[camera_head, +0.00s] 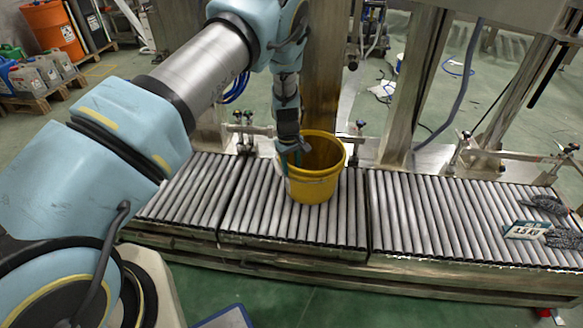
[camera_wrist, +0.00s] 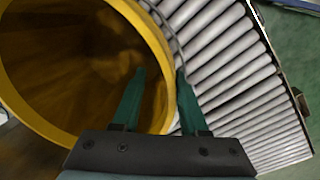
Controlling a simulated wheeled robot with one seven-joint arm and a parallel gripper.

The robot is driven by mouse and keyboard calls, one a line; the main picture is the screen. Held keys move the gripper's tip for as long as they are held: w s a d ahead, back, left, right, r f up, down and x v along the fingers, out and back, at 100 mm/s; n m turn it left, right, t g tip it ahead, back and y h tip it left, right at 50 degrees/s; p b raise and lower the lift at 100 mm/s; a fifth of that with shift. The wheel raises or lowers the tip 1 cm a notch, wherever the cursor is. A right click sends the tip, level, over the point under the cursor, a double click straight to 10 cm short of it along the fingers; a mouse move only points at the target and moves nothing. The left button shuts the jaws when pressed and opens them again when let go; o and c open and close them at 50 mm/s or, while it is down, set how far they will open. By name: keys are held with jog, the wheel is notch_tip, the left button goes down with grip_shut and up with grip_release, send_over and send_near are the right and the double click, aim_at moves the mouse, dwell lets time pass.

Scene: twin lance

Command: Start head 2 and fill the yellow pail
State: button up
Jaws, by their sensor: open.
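The yellow pail (camera_head: 314,185) stands upright on the middle section of the roller conveyor, with its top open. My gripper (camera_head: 290,158) is at the pail's left rim in the head view. In the wrist view my gripper (camera_wrist: 158,75) is open, its two green fingers apart. The pail's rim (camera_wrist: 158,45) passes between the fingers, one over the pail's mouth and one outside over the rollers. I cannot tell whether either finger touches the pail. The pail's inside looks brownish yellow and I see no clear liquid in it. Head 2 cannot be told apart in these views.
The roller conveyor (camera_head: 440,215) runs left to right, with steel posts (camera_head: 412,85) behind it. Gloves (camera_head: 548,204) and a small labelled block (camera_head: 527,230) lie at its right end. An orange drum (camera_head: 55,32) and grey canisters (camera_head: 28,80) stand at the far left.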

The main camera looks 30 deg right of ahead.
jog(key=r, duration=0.7)
jog(key=a+r, duration=0.1)
jog(key=r, duration=0.3)
jog(key=shift+b, duration=0.3)
jog(key=w+a+r+p, duration=0.2)
jog(key=a+r, duration=0.6)
jog(key=a, duration=0.2)
jog(key=w+a+r+p, duration=0.2)
jog(key=a+r+p, duration=0.1)
jog(key=a+r, duration=0.7)
jog(key=s+a+r+p, duration=0.1)
jog(key=s+a+r, duration=0.2)
jog(key=a, duration=0.4)
jog(key=s+a+r+m+t+p, duration=0.1)
jog(key=s+a+r, duration=0.3)
jog(key=a, duration=0.4)
jog(key=s+a+r+p, duration=0.2)
jog(key=s+a+r, duration=0.2)
jog(key=a, duration=0.3)
jog(key=shift+s+a+t+y, duration=0.3)
jog(key=shift+s+a, duration=0.05)
jog(key=shift+s, duration=0.4)
jog(key=shift+r, duration=0.1)
jog(key=shift+c, duration=0.4)
grip_shut()
